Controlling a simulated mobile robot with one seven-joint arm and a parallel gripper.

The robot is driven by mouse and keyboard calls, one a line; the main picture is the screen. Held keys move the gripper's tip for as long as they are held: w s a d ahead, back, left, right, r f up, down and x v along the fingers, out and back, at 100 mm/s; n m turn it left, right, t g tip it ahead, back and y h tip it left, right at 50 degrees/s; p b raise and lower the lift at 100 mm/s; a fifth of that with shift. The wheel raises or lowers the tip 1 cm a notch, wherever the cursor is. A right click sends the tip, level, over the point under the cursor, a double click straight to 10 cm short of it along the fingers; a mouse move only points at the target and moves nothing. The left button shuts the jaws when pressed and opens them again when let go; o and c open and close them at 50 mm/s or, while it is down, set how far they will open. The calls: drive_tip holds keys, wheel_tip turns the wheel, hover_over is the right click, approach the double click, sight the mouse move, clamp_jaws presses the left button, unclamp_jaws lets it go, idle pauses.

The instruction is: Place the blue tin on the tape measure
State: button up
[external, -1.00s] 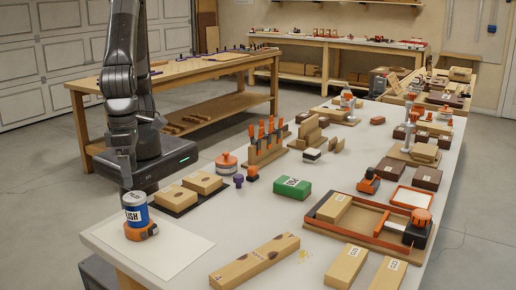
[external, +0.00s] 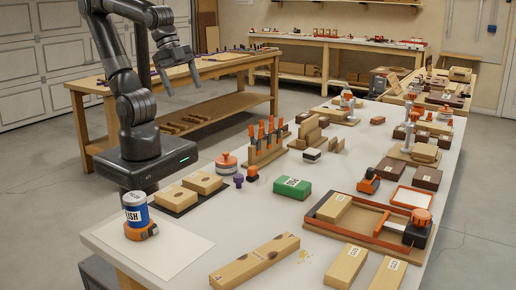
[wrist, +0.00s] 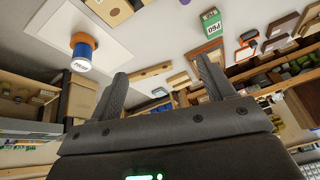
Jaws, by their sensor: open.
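The blue tin (external: 135,209) has a white lid and a white label band. It stands upright on the orange tape measure (external: 141,232) at the near left corner of the bench, on a pale sheet. In the wrist view the tin (wrist: 81,60) and the orange tape measure (wrist: 85,41) show at the upper left. My gripper (external: 180,88) is raised well above and away from them, near the far wooden table. Its fingers are apart with nothing between them, as the wrist view also shows (wrist: 162,82).
Two tan boxes on a dark mat (external: 180,205) lie behind the tin. The pale sheet (external: 180,250) is clear beside the tape measure.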

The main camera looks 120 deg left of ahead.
drive_tip(key=s+a+n, duration=0.2)
drive_tip(key=n, duration=0.1)
drive_tip(key=shift+s+a+r+t, duration=0.1)
drive_tip(key=shift+s+r+t, duration=0.1)
drive_tip(key=shift+t, duration=0.1)
